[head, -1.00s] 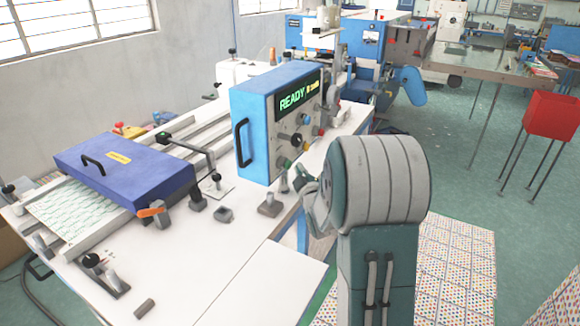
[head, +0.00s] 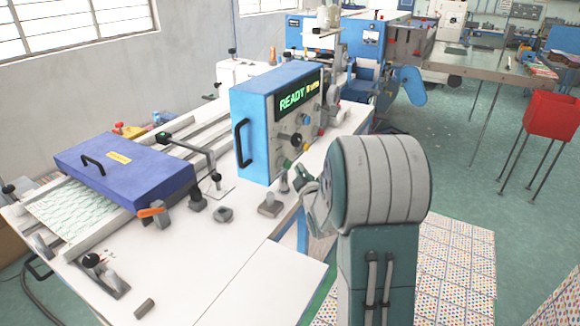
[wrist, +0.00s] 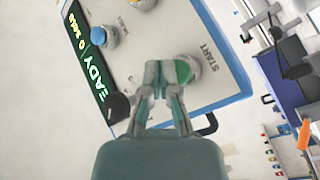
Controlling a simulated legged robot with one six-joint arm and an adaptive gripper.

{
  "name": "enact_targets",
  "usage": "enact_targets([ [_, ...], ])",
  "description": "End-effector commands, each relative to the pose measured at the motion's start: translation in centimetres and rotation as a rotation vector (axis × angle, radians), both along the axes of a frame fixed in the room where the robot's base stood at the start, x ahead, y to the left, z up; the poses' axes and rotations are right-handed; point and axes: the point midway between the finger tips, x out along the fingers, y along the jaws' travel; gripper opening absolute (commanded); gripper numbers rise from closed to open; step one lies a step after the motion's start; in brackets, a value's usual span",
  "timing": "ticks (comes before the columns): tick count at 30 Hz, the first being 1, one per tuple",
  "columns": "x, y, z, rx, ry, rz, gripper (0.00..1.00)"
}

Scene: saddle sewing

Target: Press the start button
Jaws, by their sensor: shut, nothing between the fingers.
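The start button is a round green button (wrist: 186,69) in a pale collar, beside the printed word START on the control panel (wrist: 219,82) in the wrist view. In the head view the green button (head: 287,163) is low on the panel face of the blue control box (head: 262,95), whose screen reads READY. My gripper (wrist: 161,72) is shut and empty. Its fingertips overlap the edge of the green button in the wrist view; I cannot tell whether they touch it. In the head view my gripper (head: 302,180) is small and partly hidden by my arm.
A blue button (wrist: 103,36) and a black knob (wrist: 118,107) are on the same panel. The white machine table (head: 240,278) carries a blue cover (head: 125,172) at left and small posts near the box. A red bin (head: 551,115) stands at right.

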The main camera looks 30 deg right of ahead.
Motion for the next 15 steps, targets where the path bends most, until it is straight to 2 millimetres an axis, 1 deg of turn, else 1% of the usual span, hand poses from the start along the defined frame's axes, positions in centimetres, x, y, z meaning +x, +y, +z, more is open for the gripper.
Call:
enact_targets([
  [8,0.03,0.03,0.01,0.0,0.0,0.0,0.0],
  [15,0.59,0.4,0.17,0.0,0.0,0.0,0.0],
])
